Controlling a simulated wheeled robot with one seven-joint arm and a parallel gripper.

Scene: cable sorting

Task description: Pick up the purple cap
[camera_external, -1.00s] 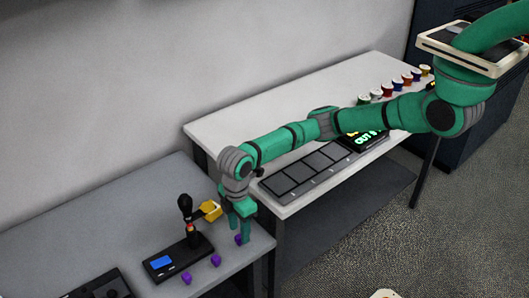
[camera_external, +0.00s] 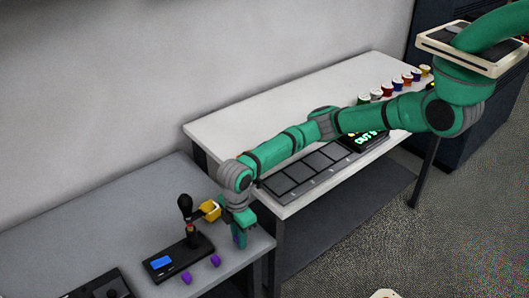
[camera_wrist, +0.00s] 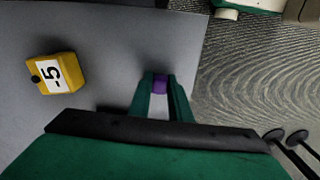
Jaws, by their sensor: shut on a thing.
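A purple cap (camera_wrist: 160,86) is between the two fingertips of my gripper in the wrist view. My gripper (camera_external: 239,238) is shut on it near the right end of the grey table (camera_external: 110,215). In the external view the fingers mostly hide this cap. Two more purple caps, a right one (camera_external: 215,262) and a left one (camera_external: 187,278), lie on the table to the left of my gripper. I cannot tell whether the held cap touches the table.
A black device with a blue screen (camera_external: 161,263) and upright lever (camera_external: 186,205) stands left of my gripper. A yellow block marked -5 (camera_wrist: 58,73) is close by. The white table (camera_external: 235,122) holds dark square pads (camera_external: 287,181) and several colored cups (camera_external: 389,90).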

